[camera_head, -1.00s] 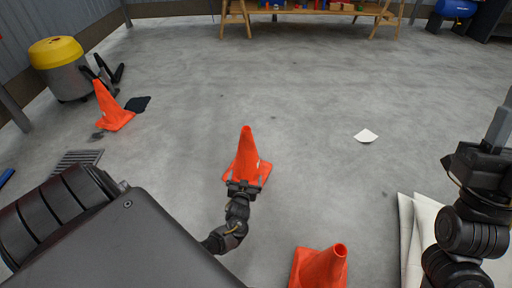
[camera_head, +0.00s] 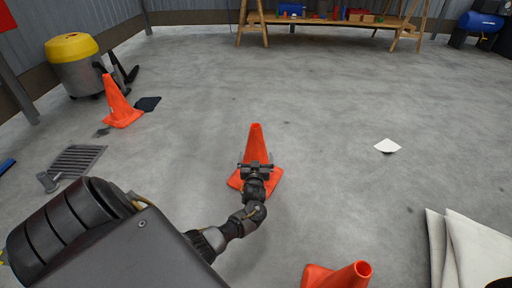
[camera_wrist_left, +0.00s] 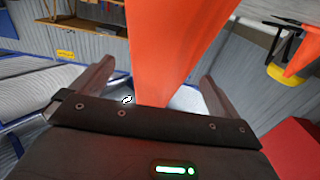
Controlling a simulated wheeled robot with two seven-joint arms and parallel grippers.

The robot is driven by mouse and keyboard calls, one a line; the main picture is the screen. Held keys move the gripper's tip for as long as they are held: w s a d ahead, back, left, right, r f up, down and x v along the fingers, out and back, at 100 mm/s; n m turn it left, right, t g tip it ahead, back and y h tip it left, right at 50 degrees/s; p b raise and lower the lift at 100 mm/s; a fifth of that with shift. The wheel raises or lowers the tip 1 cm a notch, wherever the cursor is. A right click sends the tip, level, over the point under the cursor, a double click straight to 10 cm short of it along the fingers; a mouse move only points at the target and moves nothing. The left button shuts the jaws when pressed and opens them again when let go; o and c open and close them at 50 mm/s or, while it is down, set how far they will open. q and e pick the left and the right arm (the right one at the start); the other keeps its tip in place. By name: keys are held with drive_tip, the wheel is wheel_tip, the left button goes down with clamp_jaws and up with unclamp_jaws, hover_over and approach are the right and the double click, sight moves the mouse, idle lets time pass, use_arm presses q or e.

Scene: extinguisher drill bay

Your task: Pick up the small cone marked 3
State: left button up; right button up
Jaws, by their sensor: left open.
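An orange cone (camera_head: 257,141) stands upright on the floor in the middle of the head view. No number is readable on it. My left gripper (camera_head: 256,166) is open at this cone's near side and hides part of its body. In the left wrist view the orange cone (camera_wrist_left: 170,45) rises between the two spread fingers of my left gripper (camera_wrist_left: 153,85), with a gap on each side. A second orange cone (camera_head: 121,106) stands at the left, and a third (camera_head: 340,276) is cut off at the bottom edge. No numbers show on these either. My right gripper is out of view.
A floor grate (camera_head: 78,160) lies at the left. White sheets (camera_head: 470,250) lie at right, and a small white sheet (camera_head: 387,146) lies farther off. A wooden bench (camera_head: 330,27) stands at the back.

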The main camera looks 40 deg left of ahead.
use_arm(q)
drive_tip(key=shift+w+a, duration=0.15)
drive_tip(key=b+x, duration=0.4)
drive_tip(key=shift+w+a+f, duration=0.15)
drive_tip(key=shift+a+f, duration=0.05)
drive_tip(key=shift+f, duration=0.15)
drive_tip(key=shift+w+a+r+b, duration=0.2)
drive_tip(key=shift+w+a+b, duration=0.05)
drive_tip(key=shift+b, duration=0.05)
drive_tip(key=shift+r, duration=0.1)
drive_tip(key=c, duration=1.6)
